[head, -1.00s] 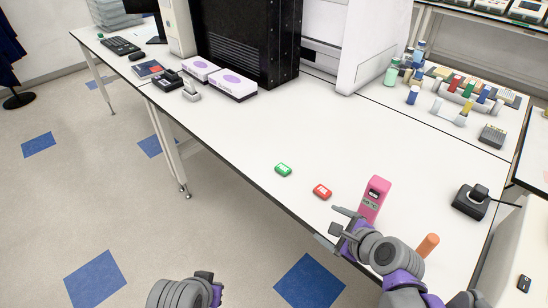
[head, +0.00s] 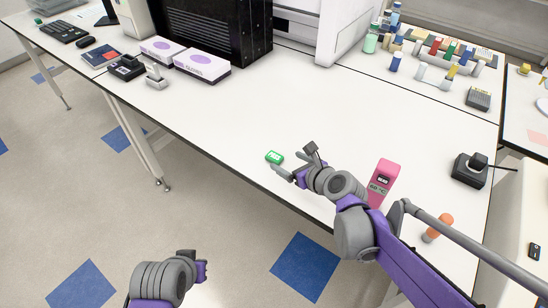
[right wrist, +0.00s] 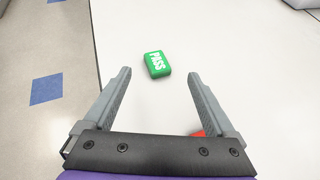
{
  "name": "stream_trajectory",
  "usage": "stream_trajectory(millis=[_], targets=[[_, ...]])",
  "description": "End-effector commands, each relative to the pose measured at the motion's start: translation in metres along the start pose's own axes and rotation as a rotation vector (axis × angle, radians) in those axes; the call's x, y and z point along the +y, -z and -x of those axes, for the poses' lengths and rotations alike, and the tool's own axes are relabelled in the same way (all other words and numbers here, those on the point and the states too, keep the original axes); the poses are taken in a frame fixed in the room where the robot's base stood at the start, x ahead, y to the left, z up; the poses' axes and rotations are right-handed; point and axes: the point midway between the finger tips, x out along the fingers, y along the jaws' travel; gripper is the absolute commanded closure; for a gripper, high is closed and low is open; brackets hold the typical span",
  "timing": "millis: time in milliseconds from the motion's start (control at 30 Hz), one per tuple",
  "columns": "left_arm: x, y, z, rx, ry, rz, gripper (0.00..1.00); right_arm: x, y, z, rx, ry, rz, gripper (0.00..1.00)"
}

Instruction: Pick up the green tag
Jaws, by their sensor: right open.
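The green tag (head: 274,157) lies flat on the white table near its front edge. In the right wrist view the green tag (right wrist: 158,64) shows the word PASS and lies just beyond the fingertips, roughly centred between them. My right gripper (head: 294,163) is open and empty, low over the table just right of the tag; its two fingers (right wrist: 160,75) stand wide apart in the wrist view. A red tag (right wrist: 199,133) shows partly behind the right finger in the wrist view and is hidden in the head view. My left gripper (head: 200,268) is off the table, its jaws unclear.
A black holder (head: 470,169) sits at the right. Glove boxes (head: 203,60) and a black machine (head: 215,40) stand behind. The table's middle is clear.

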Motion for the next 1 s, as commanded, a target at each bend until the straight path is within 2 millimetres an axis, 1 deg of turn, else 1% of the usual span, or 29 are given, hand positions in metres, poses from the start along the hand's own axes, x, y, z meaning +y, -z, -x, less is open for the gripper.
stream_trajectory(millis=[200,500,600,833,967,1000], targets=[[0.000,0.000,0.000,0.000,0.000,0.000,1.00,0.001,0.002,-0.014,0.001,-0.001,0.003,0.09],[0.000,0.000,0.000,0.000,0.000,0.000,1.00,0.002,0.007,-0.053,0.000,-0.001,0.002,0.09],[0.000,0.000,0.000,0.000,0.000,0.000,1.00,0.002,0.007,-0.058,0.000,-0.001,0.002,0.09],[0.000,0.000,0.000,0.000,0.000,0.000,1.00,0.002,0.007,-0.059,0.000,0.000,0.002,0.09],[0.000,0.000,0.000,0.000,0.000,0.000,1.00,0.002,0.007,-0.059,0.000,0.000,0.002,0.33],[0.000,0.000,0.000,0.000,0.000,0.000,1.00,0.002,0.007,-0.059,0.001,0.000,0.002,0.40]])
